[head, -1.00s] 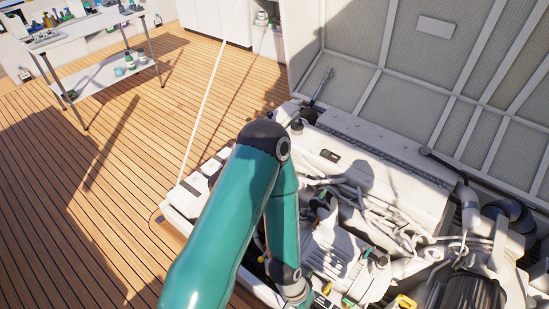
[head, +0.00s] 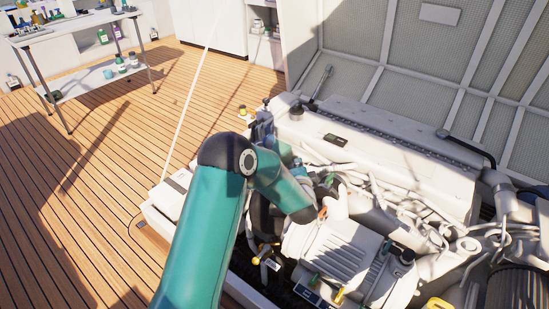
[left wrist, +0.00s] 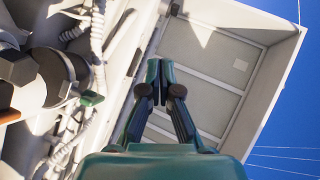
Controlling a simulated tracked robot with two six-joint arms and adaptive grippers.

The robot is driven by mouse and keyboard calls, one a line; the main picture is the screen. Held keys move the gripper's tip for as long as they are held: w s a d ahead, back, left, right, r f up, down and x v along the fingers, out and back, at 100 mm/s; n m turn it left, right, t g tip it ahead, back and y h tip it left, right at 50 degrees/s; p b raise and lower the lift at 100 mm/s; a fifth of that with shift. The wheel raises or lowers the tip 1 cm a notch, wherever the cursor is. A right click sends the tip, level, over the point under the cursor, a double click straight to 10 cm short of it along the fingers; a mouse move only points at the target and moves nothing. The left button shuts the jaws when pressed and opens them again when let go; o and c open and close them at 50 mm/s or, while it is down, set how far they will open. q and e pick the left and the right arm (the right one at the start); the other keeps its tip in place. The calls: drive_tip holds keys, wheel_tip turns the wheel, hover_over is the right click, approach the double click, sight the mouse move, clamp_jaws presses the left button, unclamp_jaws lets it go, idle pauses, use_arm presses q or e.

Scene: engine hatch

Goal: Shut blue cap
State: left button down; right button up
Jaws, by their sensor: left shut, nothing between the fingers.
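My left gripper (left wrist: 160,68) is shut and empty in the left wrist view, its fingers pointing toward the pale panelled hatch lid. In the head view my left forearm reaches over the left part of the engine; its gripper is mostly hidden and hard to make out. A dark blue part (head: 263,127) stands at the engine's left end, just beyond my elbow. I cannot tell whether it carries the blue cap or whether the cap is open. No blue cap shows clearly in the left wrist view. My right gripper is not in view.
The white engine (head: 400,180) has hoses, pipes and small coloured handles. The raised hatch lid (head: 420,50) stands behind it. Dark fittings (left wrist: 45,80) and a coiled hose lie left of the gripper. A bench (head: 70,30) stands far left; the wooden deck (head: 70,200) between is clear.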

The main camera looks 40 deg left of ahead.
sight(269, 137)
use_arm(q)
drive_tip(key=w+a+y+b, duration=0.1)
drive_tip(key=w+a+b, duration=0.1)
drive_tip(key=a, duration=0.6)
drive_tip(key=w+a+r+y+b, duration=0.1)
drive_tip(key=w+a+y+b, duration=0.1)
drive_tip(key=a, duration=0.6)
drive_tip(key=shift+w+a+m+g+b, duration=0.35)
drive_tip(key=shift+w+b, duration=0.3)
drive_tip(key=shift+b, duration=0.3)
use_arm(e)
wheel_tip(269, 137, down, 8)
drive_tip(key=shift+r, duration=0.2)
use_arm(q)
drive_tip(key=shift+d, duration=0.1)
